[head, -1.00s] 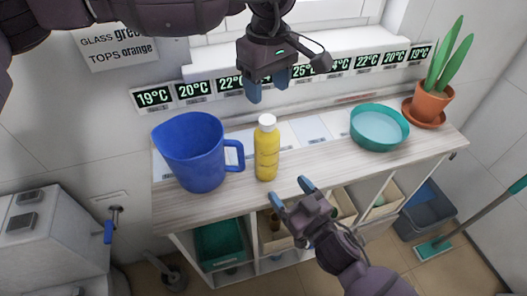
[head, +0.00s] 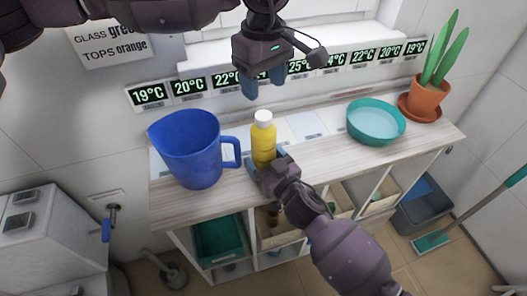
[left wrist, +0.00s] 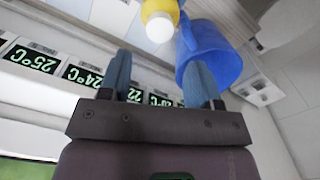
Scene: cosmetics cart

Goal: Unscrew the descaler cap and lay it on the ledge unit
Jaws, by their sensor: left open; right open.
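The descaler is a yellow bottle (head: 263,148) standing upright on the light wood top of the ledge unit (head: 330,160). Its white cap (head: 263,117) is on it; the cap also shows in the left wrist view (left wrist: 160,27). My left gripper (head: 264,92) is open and empty, above and behind the cap; its blue fingers (left wrist: 158,78) point towards the bottle in the left wrist view, apart from it. My right gripper (head: 267,163) is open at the front of the bottle, low on its body. The bottle's base and part of the right fingers are hidden.
A blue jug (head: 190,150) stands close left of the bottle, its handle towards it. A teal bowl (head: 376,122) and a potted plant (head: 428,95) are at the right. A row of temperature displays (head: 190,90) runs behind. The top between bottle and bowl is mostly clear.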

